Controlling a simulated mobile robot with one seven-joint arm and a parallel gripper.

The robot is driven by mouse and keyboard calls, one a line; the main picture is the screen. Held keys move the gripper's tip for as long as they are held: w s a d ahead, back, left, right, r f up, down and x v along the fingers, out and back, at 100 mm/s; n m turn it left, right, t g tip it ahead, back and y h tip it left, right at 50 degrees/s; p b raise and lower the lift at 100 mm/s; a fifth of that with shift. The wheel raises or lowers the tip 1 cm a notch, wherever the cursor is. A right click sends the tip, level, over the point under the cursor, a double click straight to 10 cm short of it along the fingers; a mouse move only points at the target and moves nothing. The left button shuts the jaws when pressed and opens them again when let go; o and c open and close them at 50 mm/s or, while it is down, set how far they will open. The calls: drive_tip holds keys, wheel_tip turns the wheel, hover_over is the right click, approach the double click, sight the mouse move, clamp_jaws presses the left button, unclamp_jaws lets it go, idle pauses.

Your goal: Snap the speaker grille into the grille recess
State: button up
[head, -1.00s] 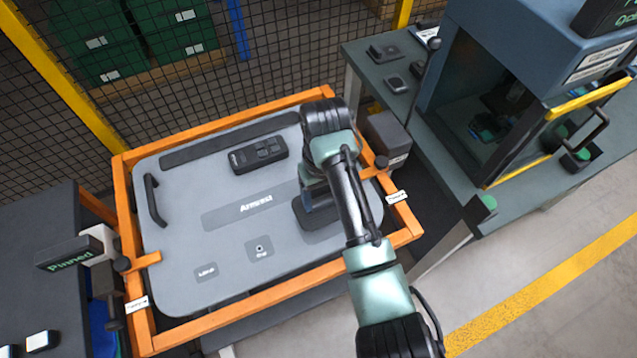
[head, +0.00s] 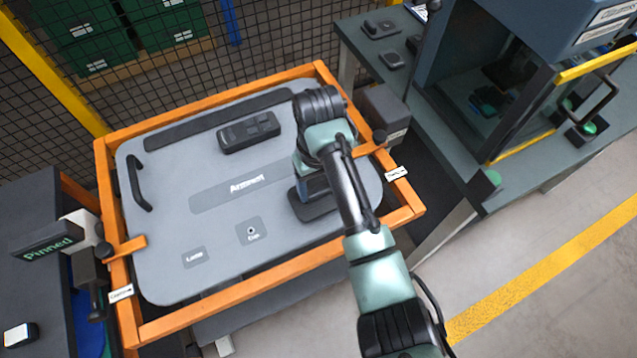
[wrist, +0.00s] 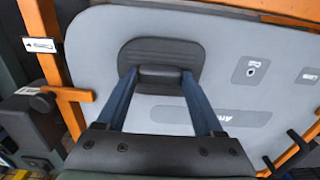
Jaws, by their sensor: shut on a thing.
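The speaker grille looks like a dark, rounded plate with ridged lines and a raised block in its middle; it shows in the wrist view (wrist: 155,48) and, partly behind my arm, in the head view (head: 313,208). My gripper (wrist: 160,73) is shut on the grille's raised block, one blue finger on each side. In the head view my gripper (head: 309,186) is over the right part of the grey door panel (head: 215,220). The grille lies at or just above the panel's face; I cannot tell whether it is seated. No open recess shows; it may be under the grille.
An orange frame (head: 265,289) with clamps surrounds the panel. A dark switch module (head: 249,132) and a black handle (head: 138,184) are on the panel. A bench (head: 465,185) with a blue cabinet stands at the right. A mesh fence is behind.

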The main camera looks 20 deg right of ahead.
drive_tip(key=shift+f+b, duration=0.35)
drive_tip(key=shift+f, duration=0.7)
idle(1.2)
drive_tip(key=shift+s, duration=0.1)
drive_tip(key=o, duration=1.6)
drive_tip(key=shift+c, duration=0.2)
drive_tip(key=shift+r, duration=0.1)
wheel_tip(320, 180, up, 13)
drive_tip(key=p, duration=0.4)
